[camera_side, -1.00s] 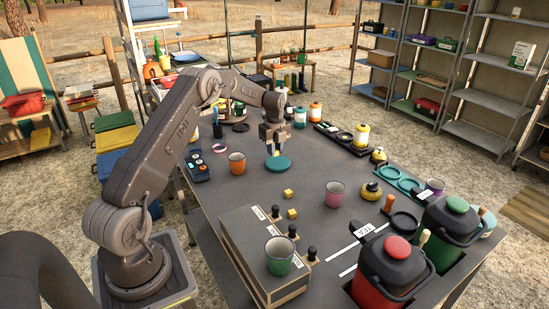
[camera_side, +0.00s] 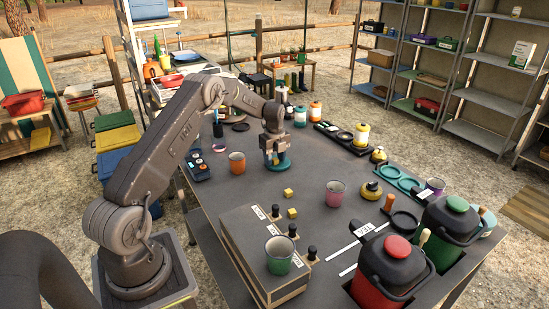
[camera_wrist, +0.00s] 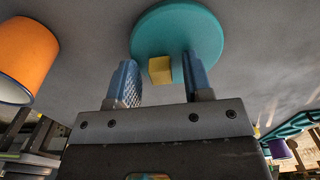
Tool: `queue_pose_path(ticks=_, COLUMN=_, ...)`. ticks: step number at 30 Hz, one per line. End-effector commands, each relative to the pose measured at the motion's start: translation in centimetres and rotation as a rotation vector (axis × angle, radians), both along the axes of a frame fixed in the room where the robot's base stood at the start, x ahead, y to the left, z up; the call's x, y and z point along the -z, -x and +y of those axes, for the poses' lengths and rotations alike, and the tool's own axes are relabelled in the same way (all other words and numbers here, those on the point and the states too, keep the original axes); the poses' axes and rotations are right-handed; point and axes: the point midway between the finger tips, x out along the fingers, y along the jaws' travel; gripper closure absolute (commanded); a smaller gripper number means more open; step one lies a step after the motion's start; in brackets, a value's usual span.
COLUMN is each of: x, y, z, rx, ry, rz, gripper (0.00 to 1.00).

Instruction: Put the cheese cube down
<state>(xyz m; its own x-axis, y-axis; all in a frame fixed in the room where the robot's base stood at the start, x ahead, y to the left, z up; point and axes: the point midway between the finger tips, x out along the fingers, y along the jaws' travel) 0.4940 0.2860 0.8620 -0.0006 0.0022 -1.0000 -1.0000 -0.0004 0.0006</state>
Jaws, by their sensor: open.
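A yellow cheese cube (camera_wrist: 160,70) shows in the wrist view at the near edge of a round teal disc (camera_wrist: 178,28), seemingly resting on it. My gripper (camera_wrist: 160,75) is open, with one blue finger on each side of the cube and a small gap to each. In the side view my gripper (camera_side: 273,160) is low over the teal disc (camera_side: 286,166) and hides much of it; the cube between the fingers cannot be made out there. Two other yellow cubes (camera_side: 289,193) (camera_side: 292,213) lie on the table nearer the side camera.
An orange cup (camera_side: 237,163) stands left of the disc and also shows in the wrist view (camera_wrist: 25,60). A pink cup (camera_side: 335,194) and a round yellow pot (camera_side: 370,191) stand to the right. A wooden box (camera_side: 240,265) with a green cup (camera_side: 279,256) is in front.

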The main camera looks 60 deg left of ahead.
Motion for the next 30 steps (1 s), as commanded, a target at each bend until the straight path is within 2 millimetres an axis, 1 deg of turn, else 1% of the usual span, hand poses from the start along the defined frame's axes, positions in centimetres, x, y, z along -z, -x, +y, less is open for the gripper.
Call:
queue_pose_path(ticks=5, x=-0.1, y=0.0, z=0.0, rx=0.0, ry=0.0, rz=0.0, gripper=0.54)
queue_pose_path(ticks=8, x=-0.8, y=0.0, z=0.0, rx=0.0, ry=-0.001, rz=-0.001, gripper=0.54)
queue_pose_path(ticks=11, x=-2.3, y=-0.1, z=0.0, rx=0.0, ry=-0.002, rz=-0.003, gripper=0.54)
queue_pose_path(ticks=21, x=-9.3, y=-0.1, z=0.0, rx=0.0, ry=-0.002, rz=-0.003, gripper=0.54)
queue_pose_path(ticks=24, x=-10.8, y=-0.1, z=0.0, rx=0.0, ry=-0.001, rz=-0.002, gripper=0.54)
queue_pose_path(ticks=30, x=-12.6, y=-0.1, z=-0.3, rx=-0.007, ry=-0.002, rz=-0.004, gripper=0.54)
